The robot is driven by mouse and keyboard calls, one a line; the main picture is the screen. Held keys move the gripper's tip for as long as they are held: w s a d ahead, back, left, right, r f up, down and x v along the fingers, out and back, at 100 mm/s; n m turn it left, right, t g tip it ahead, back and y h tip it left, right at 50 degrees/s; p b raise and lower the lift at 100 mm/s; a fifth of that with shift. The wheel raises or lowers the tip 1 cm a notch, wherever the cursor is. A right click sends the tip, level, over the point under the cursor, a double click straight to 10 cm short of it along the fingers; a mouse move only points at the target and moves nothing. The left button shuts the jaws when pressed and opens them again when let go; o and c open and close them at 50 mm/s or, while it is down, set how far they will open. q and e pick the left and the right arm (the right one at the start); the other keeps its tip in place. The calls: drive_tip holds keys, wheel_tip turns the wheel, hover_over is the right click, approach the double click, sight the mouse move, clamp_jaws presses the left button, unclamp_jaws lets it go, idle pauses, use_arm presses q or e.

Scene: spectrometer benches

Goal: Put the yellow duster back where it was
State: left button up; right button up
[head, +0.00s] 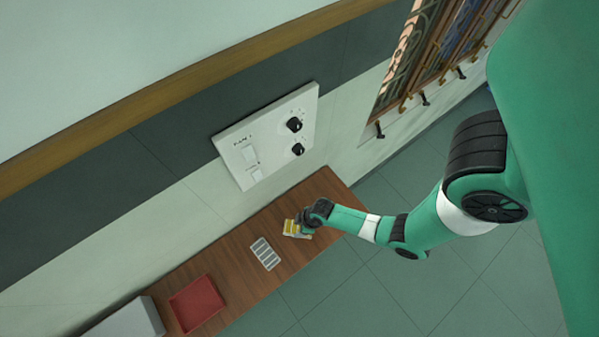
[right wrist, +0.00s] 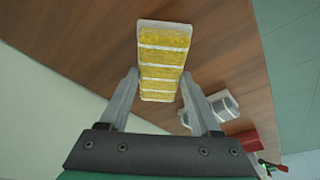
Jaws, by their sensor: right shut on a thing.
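The yellow duster, a yellow block with white bands, shows in the right wrist view (right wrist: 163,68) between the two fingers of my right gripper (right wrist: 160,82). In the head view the duster (head: 291,228) is a small yellow and white patch at the tip of my right gripper (head: 302,225), over the right part of the wooden bench (head: 325,187). My right gripper is shut on the duster. I cannot tell whether the duster touches the bench. My left gripper is in neither view.
A pale slotted tray (head: 265,253) lies on the bench just left of the duster. A red tray (head: 197,303) and a grey-white box (head: 128,321) stand farther left. A white panel with switches and knobs (head: 268,137) is on the wall behind. A barred window (head: 432,50) is at upper right.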

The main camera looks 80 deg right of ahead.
drive_tip(key=shift+f, duration=0.1)
drive_tip(key=o, duration=1.4)
drive_tip(key=p+v, duration=0.4)
drive_tip(key=v, duration=0.2)
drive_tip(key=shift+w+r, duration=0.15)
drive_tip(key=shift+r, duration=0.1)
drive_tip(key=s, duration=0.1)
drive_tip(key=s+f+b, duration=0.1)
drive_tip(key=s, duration=0.3)
drive_tip(key=shift+f, duration=0.25)
drive_tip(key=shift+s+a+r+p, duration=0.1)
drive_tip(key=shift+s+p, duration=0.25)
drive_tip(key=shift+s, duration=1.4)
drive_tip(key=shift+s+a+r+p, duration=0.15)
drive_tip(key=shift+s+p, duration=0.15)
drive_tip(key=shift+s, duration=1.45)
drive_tip(key=shift+f, duration=0.1)
